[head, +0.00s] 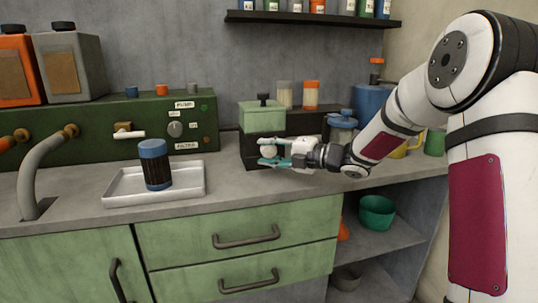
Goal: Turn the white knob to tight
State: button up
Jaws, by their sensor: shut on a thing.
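The white knob (267,153) is a small pale round shape at the front of a dark box (249,149) on the counter. My gripper (270,151) reaches in from the right, with one teal finger above the knob and one below. It is shut on the knob. The fingers and the small size hide any mark on the knob, so I cannot tell which way it is turned.
A pale green block (262,117) with a black top knob sits on the dark box. A blue-lidded jar (342,128) stands behind my wrist. At left, a white tray (190,188) holds a dark blue-capped cylinder (155,170), before a green control panel (75,136).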

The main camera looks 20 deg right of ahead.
jog(key=shift+a, duration=0.15)
dwell(0.3)
jog(key=o, duration=1.1)
jog(key=shift+o, duration=0.2)
jog(key=shift+s+d, duration=0.25)
jog(key=shift+d, duration=0.15)
jog(key=v, duration=1.1)
jog(key=shift+s+f, duration=0.15)
jog(key=shift+f, duration=0.05)
